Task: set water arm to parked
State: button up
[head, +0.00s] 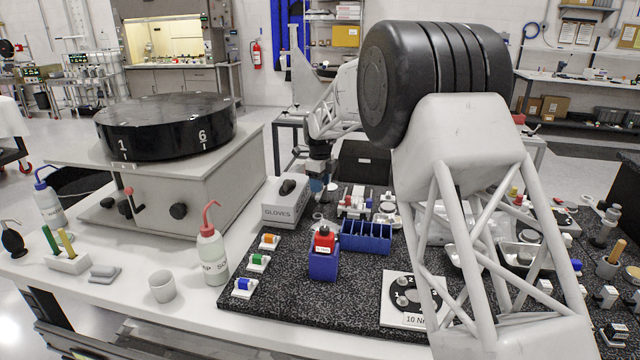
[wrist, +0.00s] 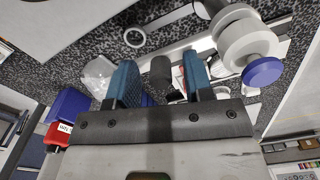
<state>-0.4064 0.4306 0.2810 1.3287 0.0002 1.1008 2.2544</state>
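No part is labelled as the water arm, and I cannot tell for certain which one it is. A red-tipped lever (head: 131,197) stands out from the front of the grey box (head: 215,180) under the black drum marked 1 and 6 (head: 165,125); it may be the one. My gripper (head: 318,188) points down over the back of the speckled mat, right of the lever and apart from it. In the wrist view my gripper (wrist: 160,85) has its two blue fingers spread. A dark cylinder (wrist: 160,70) shows between them, with no visible contact.
A wash bottle (head: 211,248) stands before the grey box. A white stepped part with a blue knob (wrist: 245,45) is close right of the fingers.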

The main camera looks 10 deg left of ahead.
jog(key=shift+r, duration=3.9)
jog(key=shift+s+d+r, duration=0.25)
jog(key=shift+d+r, duration=0.1)
jog(key=shift+d, duration=0.05)
jog(key=s+d+r+n+t, duration=0.1)
jog(key=s+d+r+n, duration=0.4)
jog(key=s+d, duration=0.7)
jog(key=s+d+r+n, duration=0.5)
jog(key=s+d+r, duration=0.1)
jog(key=s+d, duration=0.65)
jog(key=s+d+f+n, duration=0.3)
jog(key=s+d, duration=0.1)
jog(key=s, duration=0.7)
jog(key=s+d+f+n+t, duration=0.1)
jog(key=s+d+f+n, duration=0.2)
jog(key=s, duration=0.9)
jog(key=s+d+f+n, duration=0.3)
jog(key=s+d+n, duration=0.2)
jog(key=s, duration=0.7)
jog(key=shift+s+d+f+t, duration=0.15)
jog(key=shift+d+f+t, duration=0.15)
jog(key=shift+d, duration=0.55)
